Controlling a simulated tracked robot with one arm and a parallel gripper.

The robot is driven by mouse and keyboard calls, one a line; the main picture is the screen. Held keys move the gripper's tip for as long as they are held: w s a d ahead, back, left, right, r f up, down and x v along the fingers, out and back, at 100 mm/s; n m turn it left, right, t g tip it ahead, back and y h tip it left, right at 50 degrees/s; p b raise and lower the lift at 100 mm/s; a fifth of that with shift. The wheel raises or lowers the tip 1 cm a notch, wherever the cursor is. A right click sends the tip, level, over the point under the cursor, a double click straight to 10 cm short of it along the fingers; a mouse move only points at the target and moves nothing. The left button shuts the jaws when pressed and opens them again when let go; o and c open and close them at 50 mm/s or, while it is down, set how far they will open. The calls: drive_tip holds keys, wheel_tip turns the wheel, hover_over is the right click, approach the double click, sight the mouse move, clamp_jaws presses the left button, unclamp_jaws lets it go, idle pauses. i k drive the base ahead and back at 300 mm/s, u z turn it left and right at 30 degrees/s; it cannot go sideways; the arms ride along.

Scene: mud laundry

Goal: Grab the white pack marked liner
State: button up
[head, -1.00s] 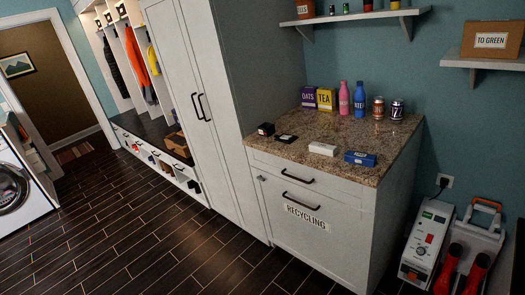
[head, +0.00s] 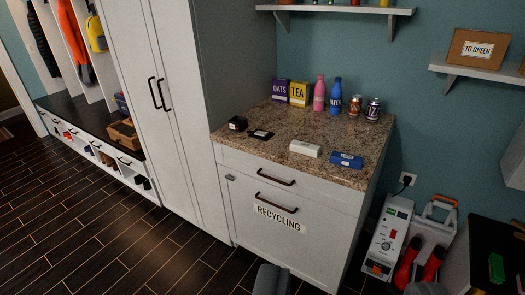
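A small white pack (head: 305,149) lies flat near the front edge of the granite counter (head: 262,140); any marking on it is too small to read. A blue pack (head: 346,160) lies just to its right. The two grey fingertips of my gripper (head: 347,284) show at the bottom edge, wide apart with nothing seen between them. My gripper is low in the picture, in front of the recycling cabinet and apart from the pack.
Behind the packs stand an oats box (head: 280,91), a tea box (head: 299,93), a pink bottle (head: 319,93), a blue bottle (head: 336,97) and two cans. Small black items (head: 237,123) lie left. A white machine (head: 388,240) stands right of the cabinet. Floor at left is clear.

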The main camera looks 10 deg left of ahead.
sight(313, 150)
drive_tip(key=u, duration=1.5)
drive_tip(key=i, duration=5.1)
drive_tip(key=z, duration=0.15)
